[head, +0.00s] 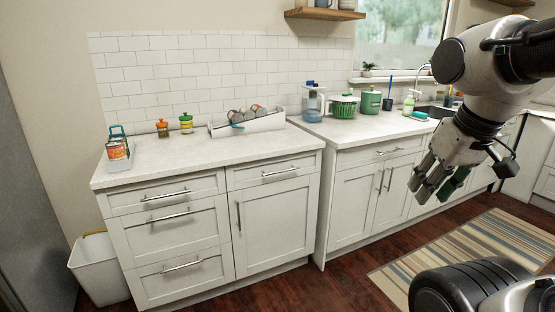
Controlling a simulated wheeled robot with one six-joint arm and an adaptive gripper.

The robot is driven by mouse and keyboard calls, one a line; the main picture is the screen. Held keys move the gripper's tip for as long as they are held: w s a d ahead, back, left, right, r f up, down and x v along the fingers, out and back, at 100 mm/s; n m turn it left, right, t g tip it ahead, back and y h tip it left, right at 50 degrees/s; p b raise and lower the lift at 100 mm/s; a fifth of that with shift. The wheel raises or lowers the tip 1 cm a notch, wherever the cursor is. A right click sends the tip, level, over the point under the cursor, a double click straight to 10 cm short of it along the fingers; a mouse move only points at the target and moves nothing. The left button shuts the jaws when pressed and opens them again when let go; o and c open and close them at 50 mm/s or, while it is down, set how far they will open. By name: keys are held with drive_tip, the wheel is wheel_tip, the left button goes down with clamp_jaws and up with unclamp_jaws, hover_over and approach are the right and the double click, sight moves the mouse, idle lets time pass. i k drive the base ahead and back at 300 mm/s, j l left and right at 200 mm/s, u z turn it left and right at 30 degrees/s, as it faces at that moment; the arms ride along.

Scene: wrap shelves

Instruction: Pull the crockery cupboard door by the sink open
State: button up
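A white base cupboard by the sink (438,111) has two panel doors, a left door (352,208) and a right door (400,196). Two upright bar handles (380,182) stand side by side where these doors meet. Both doors look shut. I cannot tell which one is the crockery cupboard door. My gripper (434,190) hangs in front of the cupboard to the right of these handles, its fingers pointing down and left. The fingers are spread and nothing shows between them. They appear apart from the handles, and my gripper hides part of the cupboard front behind it.
A striped rug (470,255) lies on the dark wood floor before the sink cupboards. A left cabinet (165,230) has drawers and one shut door (275,218). A white bin (98,268) stands far left. Pots and bottles, including a green pot (371,102), stand on the counter.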

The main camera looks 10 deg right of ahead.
sight(392, 209)
drive_tip(key=i+l+z, duration=0.15)
drive_tip(key=i, duration=0.45)
drive_tip(key=i+l+z, duration=0.15)
drive_tip(key=i, duration=0.45)
drive_tip(key=i+l, duration=0.25)
drive_tip(key=i+l+u, duration=0.1)
drive_tip(key=l, duration=0.4)
drive_tip(key=i+l, duration=0.55)
drive_tip(key=l, duration=0.2)
drive_tip(key=u, duration=0.05)
